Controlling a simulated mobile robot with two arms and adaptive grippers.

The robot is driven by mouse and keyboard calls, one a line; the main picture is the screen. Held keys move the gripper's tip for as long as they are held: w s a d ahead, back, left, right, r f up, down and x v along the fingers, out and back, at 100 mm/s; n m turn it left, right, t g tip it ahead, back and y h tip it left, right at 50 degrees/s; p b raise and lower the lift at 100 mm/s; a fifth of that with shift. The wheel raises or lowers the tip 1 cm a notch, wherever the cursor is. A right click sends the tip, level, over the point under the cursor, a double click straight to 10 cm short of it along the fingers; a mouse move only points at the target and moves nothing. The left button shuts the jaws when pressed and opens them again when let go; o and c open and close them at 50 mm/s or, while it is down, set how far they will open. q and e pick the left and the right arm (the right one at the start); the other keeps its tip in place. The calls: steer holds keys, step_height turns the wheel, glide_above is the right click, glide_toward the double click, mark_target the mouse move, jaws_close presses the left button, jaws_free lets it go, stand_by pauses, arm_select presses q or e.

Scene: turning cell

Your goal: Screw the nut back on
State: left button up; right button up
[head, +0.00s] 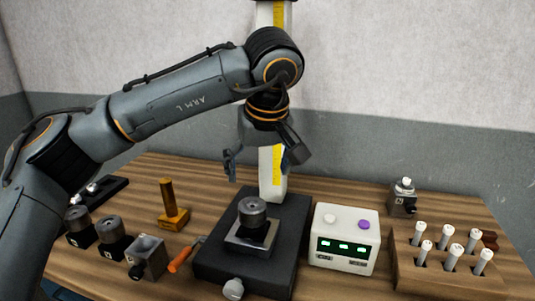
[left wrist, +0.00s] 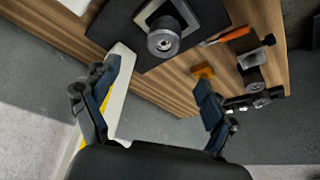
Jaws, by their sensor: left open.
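A dark grey round part (head: 252,207), which may be the nut, sits on a square metal block (head: 238,236) on a black base plate (head: 216,258). In the left wrist view this round part (left wrist: 163,41) shows a lighter centre and lies beyond my fingertips. I cannot tell whether it is threaded on. My left gripper (head: 261,162) is open and empty, above and behind the round part, in front of the white column. Its two spread fingers also show in the left wrist view (left wrist: 158,78). My right gripper is not in view.
A white column with a yellow scale (head: 277,178) rises behind the plate. A white box with green displays (head: 345,238) stands to the right, then a wooden rack (head: 430,272) of white-capped pieces. Two dark blocks with round tops (head: 112,237), a vise-like block (head: 147,257) and an orange-handled screwdriver (head: 181,261) lie left.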

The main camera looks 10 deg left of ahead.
arm_select(q)
glide_toward(253, 207)
steer(key=f, duration=0.2)
steer(key=x, duration=0.2)
steer(key=p+x, duration=0.1)
steer(key=x, duration=0.4)
steer(key=shift+w+a+r, duration=0.1)
steer(key=shift+w+a, duration=0.2)
steer(key=shift+w+f+p, duration=0.15)
steer(key=shift+f+p, duration=0.15)
steer(key=shift+w+a+f, duration=0.1)
steer(key=shift+f, duration=0.15)
steer(key=c, duration=1.3)
steer(key=shift+m, duration=0.3)
steer(key=shift+c, duration=0.3)
steer(key=m+h, duration=0.1)
steer(key=m, duration=0.1)
steer(key=shift+m, duration=0.4)
steer(key=m+h, duration=0.1)
steer(key=m, duration=0.2)
steer(key=m+h, duration=0.1)
steer(key=m, duration=0.1)
steer(key=shift+m+t+h, duration=0.3)
steer(key=shift+m, duration=0.1)
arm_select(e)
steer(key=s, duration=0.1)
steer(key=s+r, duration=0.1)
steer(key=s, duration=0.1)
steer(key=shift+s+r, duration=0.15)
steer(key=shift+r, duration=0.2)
